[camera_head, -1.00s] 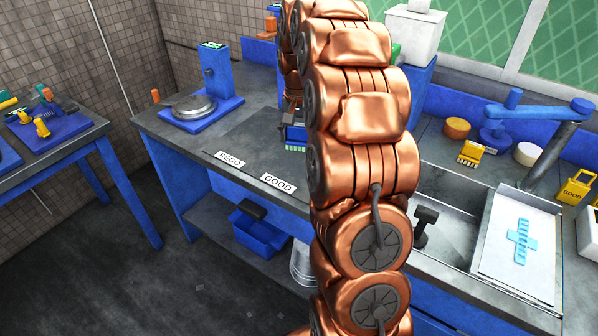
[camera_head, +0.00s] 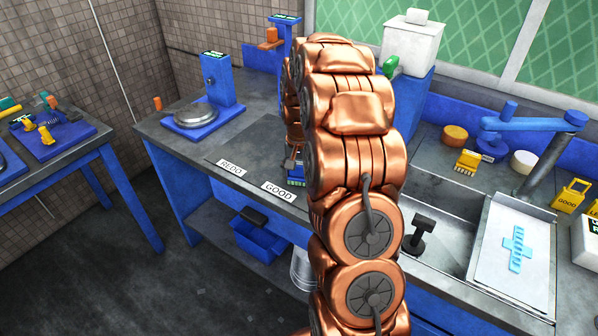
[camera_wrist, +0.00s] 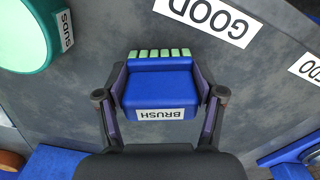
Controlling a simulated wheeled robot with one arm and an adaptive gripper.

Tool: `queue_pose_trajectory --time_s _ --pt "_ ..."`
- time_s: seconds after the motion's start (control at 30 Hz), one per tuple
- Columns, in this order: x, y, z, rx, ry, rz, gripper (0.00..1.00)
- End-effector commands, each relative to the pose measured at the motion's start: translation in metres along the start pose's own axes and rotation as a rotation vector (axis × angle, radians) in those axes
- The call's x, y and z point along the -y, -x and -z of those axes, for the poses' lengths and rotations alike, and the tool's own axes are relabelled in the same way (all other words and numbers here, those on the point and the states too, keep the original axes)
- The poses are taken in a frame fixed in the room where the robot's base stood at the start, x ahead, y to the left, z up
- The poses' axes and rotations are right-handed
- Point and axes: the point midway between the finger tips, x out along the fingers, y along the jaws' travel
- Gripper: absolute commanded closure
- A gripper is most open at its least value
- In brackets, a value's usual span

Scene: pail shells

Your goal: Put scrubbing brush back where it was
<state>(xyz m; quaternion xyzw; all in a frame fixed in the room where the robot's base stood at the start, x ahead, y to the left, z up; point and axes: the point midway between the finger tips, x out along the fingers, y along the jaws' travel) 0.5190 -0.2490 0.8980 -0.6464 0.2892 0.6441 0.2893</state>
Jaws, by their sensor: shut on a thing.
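The scrubbing brush (camera_wrist: 160,92) is a blue block with a row of pale green bristles and a white BRUSH label. It sits between the two fingers of my gripper (camera_wrist: 160,98), which is shut on its sides in the wrist view. In the head view the brush (camera_head: 296,180) shows partly, beside the GOOD label (camera_head: 279,192) on the grey counter, and my copper arm hides much of it. I cannot tell whether it touches the counter.
A green SUDS container (camera_wrist: 22,35) stands close by in the wrist view. The counter (camera_head: 250,145) left of my arm is mostly clear, with a REDO label (camera_head: 231,168) and a blue scale (camera_head: 196,118).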

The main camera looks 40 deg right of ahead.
Motion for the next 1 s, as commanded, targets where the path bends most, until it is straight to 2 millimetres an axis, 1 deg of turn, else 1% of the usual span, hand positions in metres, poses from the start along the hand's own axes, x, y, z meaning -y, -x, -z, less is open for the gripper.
queue_pose_trajectory --time_s 0.23,0.27,0.5,0.8,0.93,1.0 --pt "0.0 -0.004 0.0 0.001 0.0 0.0 0.7" --pt "0.0 -0.004 0.0 0.001 0.0 0.0 0.31" --pt "0.0 -0.003 0.0 0.001 0.0 0.0 0.07" --pt "0.0 -0.003 -0.001 0.002 0.0 0.0 0.07" --pt "0.0 0.002 0.0 0.0 0.0 0.0 0.07" --pt "0.0 0.009 0.0 0.0 0.0 0.0 0.07"
